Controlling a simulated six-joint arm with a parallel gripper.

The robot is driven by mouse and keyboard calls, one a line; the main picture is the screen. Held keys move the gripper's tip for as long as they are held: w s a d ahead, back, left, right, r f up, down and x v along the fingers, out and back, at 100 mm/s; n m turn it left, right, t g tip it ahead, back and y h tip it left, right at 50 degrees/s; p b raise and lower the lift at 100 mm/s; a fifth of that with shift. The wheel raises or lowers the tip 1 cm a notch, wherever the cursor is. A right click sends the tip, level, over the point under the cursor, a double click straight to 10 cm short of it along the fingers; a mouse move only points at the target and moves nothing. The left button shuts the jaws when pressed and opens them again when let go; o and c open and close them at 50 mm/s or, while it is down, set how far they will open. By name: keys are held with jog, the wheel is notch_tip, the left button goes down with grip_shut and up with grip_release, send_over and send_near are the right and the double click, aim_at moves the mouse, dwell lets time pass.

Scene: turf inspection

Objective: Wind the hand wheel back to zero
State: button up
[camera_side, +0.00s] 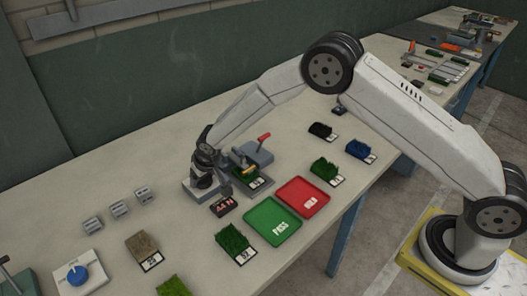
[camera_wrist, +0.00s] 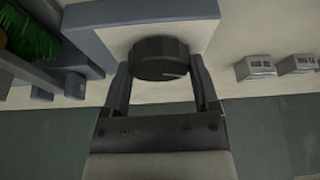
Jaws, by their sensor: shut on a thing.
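The hand wheel (camera_wrist: 161,57) is a dark, ribbed round knob with a pale line on its face, seen in the wrist view on the grey end of a test stand. My gripper (camera_wrist: 163,82) has a finger on each side of the wheel and is shut on it. In the side view my gripper (camera_side: 204,178) points down at the left end of the stand (camera_side: 252,153) and hides the wheel. A small dark display (camera_side: 223,206) with reddish digits sits in front of the stand. A green turf sample (camera_side: 250,177) lies in the stand.
A green PASS tray (camera_side: 273,222) and a red tray (camera_side: 303,197) lie in front of the stand. Several turf samples on labelled cards surround them, one at the front (camera_side: 233,238). Small grey blocks (camera_side: 120,209) and a blue knob (camera_side: 78,274) are to the left.

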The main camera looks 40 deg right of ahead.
jog(key=shift+n+y, duration=0.3)
jog(key=shift+n, duration=0.7)
jog(key=o, duration=1.1)
jog(key=shift+r, duration=0.15)
jog(key=shift+v, duration=3.3)
jog(key=shift+s+d+r, duration=0.1)
jog(key=shift+s+r, duration=0.05)
jog(key=shift+r, duration=0.25)
